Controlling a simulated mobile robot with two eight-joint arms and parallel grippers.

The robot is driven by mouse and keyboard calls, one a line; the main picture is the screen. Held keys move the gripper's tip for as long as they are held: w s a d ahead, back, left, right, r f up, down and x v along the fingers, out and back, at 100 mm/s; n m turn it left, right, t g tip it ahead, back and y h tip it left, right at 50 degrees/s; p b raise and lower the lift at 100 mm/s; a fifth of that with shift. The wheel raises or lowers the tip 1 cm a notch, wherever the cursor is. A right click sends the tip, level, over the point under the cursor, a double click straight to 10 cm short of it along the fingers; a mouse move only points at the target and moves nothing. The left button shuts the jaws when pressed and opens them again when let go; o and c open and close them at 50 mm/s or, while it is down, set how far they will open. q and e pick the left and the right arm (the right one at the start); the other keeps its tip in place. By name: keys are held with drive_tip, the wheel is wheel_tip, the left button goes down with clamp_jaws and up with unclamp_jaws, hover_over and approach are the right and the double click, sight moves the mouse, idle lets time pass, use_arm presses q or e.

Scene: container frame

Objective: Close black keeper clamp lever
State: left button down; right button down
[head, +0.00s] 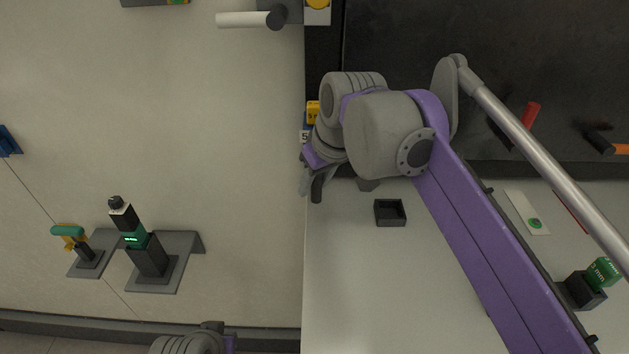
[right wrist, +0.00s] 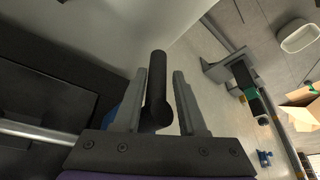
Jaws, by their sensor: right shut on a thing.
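The black lever shows in the right wrist view as a dark round bar (right wrist: 156,90) standing up between my two grey fingers. My right gripper (right wrist: 160,92) is shut on it. In the head view my right gripper (head: 310,185) is at the edge between the pale wall panel and the dark panel. My own wrist and purple arm cover most of the clamp there, so its base is hidden. My left gripper is not in view; only a piece of my left arm shows at the bottom edge.
A yellow tag (head: 313,110) sits just above my right gripper. A small black tray (head: 390,212) lies below my wrist. A white-handled lever (head: 245,19) is at the top. Red (head: 531,113) and orange (head: 620,149) handles are at the right. A bracket with a black-green device (head: 146,255) stands left.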

drive_tip(key=shift+w+r, duration=0.15)
drive_tip(key=y, duration=0.2)
drive_tip(key=a+m+y, duration=0.1)
drive_tip(key=y, duration=0.1)
drive_tip(key=shift+r+y, duration=0.1)
drive_tip(key=shift+y, duration=0.2)
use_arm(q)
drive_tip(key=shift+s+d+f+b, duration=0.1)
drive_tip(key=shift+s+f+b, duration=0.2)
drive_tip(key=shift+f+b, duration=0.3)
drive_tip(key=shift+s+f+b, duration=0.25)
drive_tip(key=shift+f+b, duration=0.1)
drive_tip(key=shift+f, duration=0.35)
use_arm(e)
drive_tip(key=shift+s+a+r+m+t+y, duration=0.1)
drive_tip(key=shift+a+r+m+t+y, duration=0.4)
drive_tip(key=shift+y, duration=1.5)
drive_tip(key=shift+s+a+r+m+t+y, duration=0.1)
drive_tip(key=shift+a+r+m+t+y, duration=0.3)
drive_tip(key=shift+y, duration=1.6)
drive_tip(key=shift+a+r+m+t+y, duration=0.3)
drive_tip(key=shift+r+m+t+y, duration=0.3)
drive_tip(key=shift+y, duration=1.4)
drive_tip(key=c, duration=0.7)
unclamp_jaws()
drive_tip(key=shift+c, duration=0.2)
drive_tip(key=shift+o, duration=0.3)
drive_tip(key=shift+w, duration=0.2)
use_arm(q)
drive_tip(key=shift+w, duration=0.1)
